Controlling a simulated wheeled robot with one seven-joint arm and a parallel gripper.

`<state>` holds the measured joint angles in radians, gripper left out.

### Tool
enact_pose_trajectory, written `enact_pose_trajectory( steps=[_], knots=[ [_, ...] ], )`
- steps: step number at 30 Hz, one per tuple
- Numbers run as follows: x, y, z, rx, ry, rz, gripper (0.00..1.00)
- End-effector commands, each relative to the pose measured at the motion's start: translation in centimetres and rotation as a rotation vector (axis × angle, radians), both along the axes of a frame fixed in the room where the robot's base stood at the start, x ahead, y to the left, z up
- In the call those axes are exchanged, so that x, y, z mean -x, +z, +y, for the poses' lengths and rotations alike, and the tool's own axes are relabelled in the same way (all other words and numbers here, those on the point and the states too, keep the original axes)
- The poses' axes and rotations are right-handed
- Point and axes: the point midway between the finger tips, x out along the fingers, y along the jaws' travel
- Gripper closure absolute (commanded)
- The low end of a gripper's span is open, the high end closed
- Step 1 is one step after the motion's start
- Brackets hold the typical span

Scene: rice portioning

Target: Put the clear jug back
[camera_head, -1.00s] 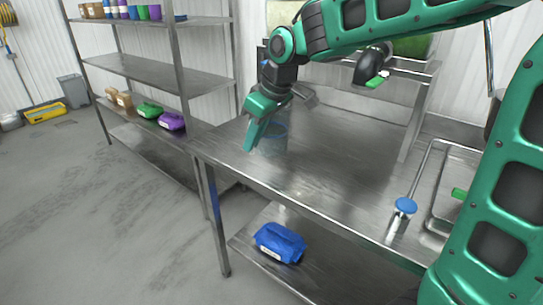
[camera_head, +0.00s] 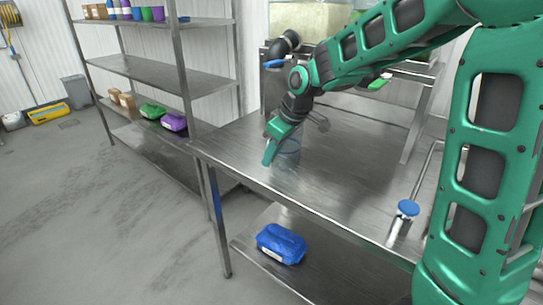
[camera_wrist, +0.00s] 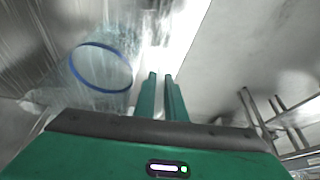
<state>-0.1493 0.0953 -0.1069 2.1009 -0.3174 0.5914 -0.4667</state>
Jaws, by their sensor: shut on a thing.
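The clear jug (camera_head: 290,151) with a blue rim is at the left part of the steel table, beside my gripper (camera_head: 268,152). In the wrist view the jug (camera_wrist: 100,68) shows left of my fingers, with its round blue rim toward the camera. My gripper (camera_wrist: 163,95) also shows there, its two green fingers close together. It is shut on the jug, seemingly at its side or handle; the exact grip is hard to see. I cannot tell whether the jug's base touches the tabletop.
The steel table (camera_head: 335,185) is mostly clear in the middle. A raised rack with a clear rice container (camera_head: 308,20) is behind. A blue pack (camera_head: 281,244) lies on the lower shelf. Shelving (camera_head: 150,72) stands left.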

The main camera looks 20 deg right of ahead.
Motion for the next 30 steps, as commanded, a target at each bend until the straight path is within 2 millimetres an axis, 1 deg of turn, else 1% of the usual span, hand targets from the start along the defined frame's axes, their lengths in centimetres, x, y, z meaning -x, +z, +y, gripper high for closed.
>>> enact_pose_trajectory(
  steps=[3,4,5,6,15,19,23,30],
  knots=[
    [0.0,0.0,0.0,0.000,0.000,0.000,1.00],
    [0.0,-0.1,0.0,0.000,0.000,0.000,0.87],
    [0.0,0.0,0.0,0.000,0.000,0.000,0.80],
    [0.0,0.0,0.0,0.000,0.000,0.000,0.71],
    [0.0,0.0,-0.1,0.000,-0.001,0.000,0.71],
    [0.2,0.8,-0.3,0.000,-0.002,-0.002,0.71],
    [0.7,2.6,-0.8,0.000,-0.002,-0.004,0.71],
    [2.1,7.1,-2.1,-0.001,-0.003,-0.005,0.71]
  ],
)
